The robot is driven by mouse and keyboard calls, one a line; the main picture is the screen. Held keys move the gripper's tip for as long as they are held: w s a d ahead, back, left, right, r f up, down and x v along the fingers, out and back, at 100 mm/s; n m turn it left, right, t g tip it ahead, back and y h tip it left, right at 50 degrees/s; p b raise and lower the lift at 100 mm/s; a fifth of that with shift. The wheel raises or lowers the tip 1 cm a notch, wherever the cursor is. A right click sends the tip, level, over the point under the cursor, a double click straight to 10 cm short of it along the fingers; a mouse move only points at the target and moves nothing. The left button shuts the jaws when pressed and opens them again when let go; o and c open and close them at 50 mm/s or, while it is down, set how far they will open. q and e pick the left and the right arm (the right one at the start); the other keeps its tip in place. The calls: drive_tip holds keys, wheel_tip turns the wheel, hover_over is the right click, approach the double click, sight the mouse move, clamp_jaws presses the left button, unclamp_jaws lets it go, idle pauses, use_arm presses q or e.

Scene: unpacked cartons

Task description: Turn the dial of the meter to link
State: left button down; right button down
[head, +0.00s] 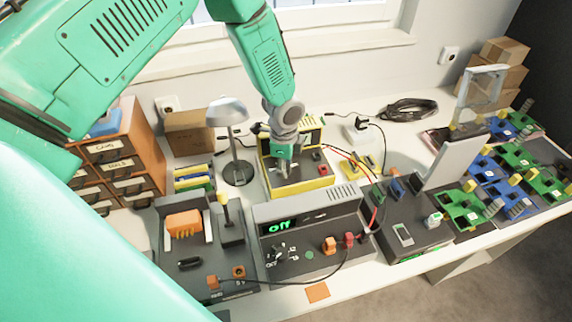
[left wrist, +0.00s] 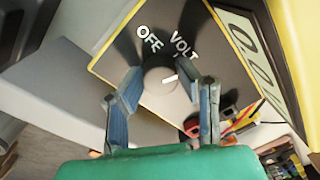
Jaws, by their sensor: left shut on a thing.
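The yellow meter (head: 314,184) with a dark face stands on the table behind the grey power unit. My left gripper (head: 284,165) reaches down onto it from above. In the left wrist view my left gripper (left wrist: 163,84) has its two blue-grey fingers shut on the round dial (left wrist: 158,80), one on each side. The dial's white mark points to the right, slightly upward in the picture. The words OFF and VOLT show above the dial on the meter face (left wrist: 110,62). No link label is readable; the fingers cover part of the face. My right gripper is not in view.
The power unit (head: 345,206) in front shows "off" in green. A desk lamp (head: 238,148) stands close left of the meter. Red and black cables (head: 345,155) run from its right side. Drawers (head: 135,160) stand at the left, circuit boards (head: 500,180) at the right.

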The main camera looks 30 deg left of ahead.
use_arm(q)
drive_tip(key=m, duration=0.4)
drive_tip(key=shift+w+a+r, duration=0.15)
drive_tip(key=shift+w+a, duration=0.05)
drive_tip(key=shift+w+m+p, duration=0.1)
drive_tip(key=shift+m+p, duration=0.3)
drive_tip(key=shift+m, duration=1.7)
drive_tip(key=c, duration=1.2)
unclamp_jaws()
